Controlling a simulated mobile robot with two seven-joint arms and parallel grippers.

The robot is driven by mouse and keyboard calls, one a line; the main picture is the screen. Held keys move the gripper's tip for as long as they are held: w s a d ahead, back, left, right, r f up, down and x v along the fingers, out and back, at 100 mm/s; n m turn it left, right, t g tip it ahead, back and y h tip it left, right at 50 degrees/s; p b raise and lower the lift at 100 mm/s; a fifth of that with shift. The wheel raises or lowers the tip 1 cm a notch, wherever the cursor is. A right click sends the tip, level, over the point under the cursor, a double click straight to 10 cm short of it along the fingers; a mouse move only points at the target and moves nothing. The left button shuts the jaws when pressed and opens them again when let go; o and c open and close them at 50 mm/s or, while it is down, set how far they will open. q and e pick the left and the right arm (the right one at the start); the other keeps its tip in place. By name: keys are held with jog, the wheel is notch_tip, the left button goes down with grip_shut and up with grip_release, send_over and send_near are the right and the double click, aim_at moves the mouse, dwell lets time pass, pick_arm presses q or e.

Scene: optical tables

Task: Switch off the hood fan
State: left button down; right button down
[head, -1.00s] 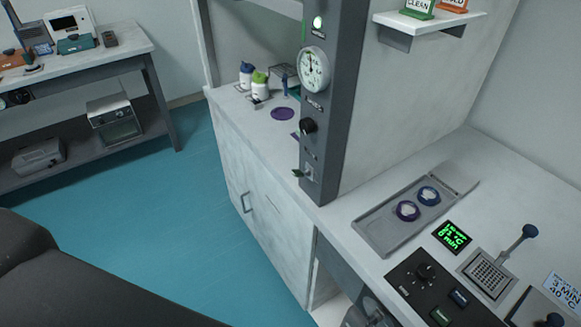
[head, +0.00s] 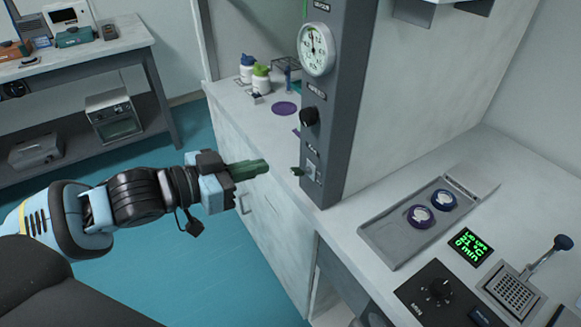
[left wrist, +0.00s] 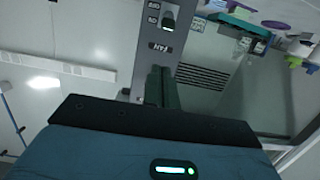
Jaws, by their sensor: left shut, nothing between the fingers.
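The hood's grey control post (head: 340,110) stands in the middle of the head view. It carries a round white gauge (head: 316,49), a black knob (head: 309,116) below it, and a small light switch plate (head: 312,172) near the bottom. The switch's position is too small to tell. My left gripper (head: 266,166) is shut and empty, its green fingers pointing right, a little left of the post and apart from it. In the left wrist view the closed fingers (left wrist: 161,88) lie in front of the post (left wrist: 160,32). My right gripper is out of view.
The white counter (head: 240,108) holds bottles (head: 261,77) behind the post. Blue floor (head: 190,240) is open below my arm.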

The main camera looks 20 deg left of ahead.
aim_at(314, 145)
pick_arm(q)
jog(key=shift+a+r, duration=0.1)
jog(key=shift+r, duration=0.85)
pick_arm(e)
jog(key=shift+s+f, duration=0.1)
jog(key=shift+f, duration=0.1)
pick_arm(q)
jog(key=shift+w, duration=0.1)
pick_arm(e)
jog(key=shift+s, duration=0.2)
pick_arm(q)
jog(key=x, duration=0.9)
jog(key=shift+w+d, duration=0.25)
jog(key=shift+d, duration=0.05)
jog(key=shift+s+a+f, duration=0.1)
jog(key=shift+s+f, duration=0.05)
jog(key=shift+f, duration=0.4)
jog(key=shift+s+a+f, duration=0.15)
jog(key=shift+f, duration=0.35)
jog(key=shift+s+a+f, duration=0.15)
jog(key=shift+s+f, duration=0.1)
jog(key=shift+f, duration=0.2)
jog(key=shift+s+a+f, duration=0.2)
jog(key=shift+f, duration=0.2)
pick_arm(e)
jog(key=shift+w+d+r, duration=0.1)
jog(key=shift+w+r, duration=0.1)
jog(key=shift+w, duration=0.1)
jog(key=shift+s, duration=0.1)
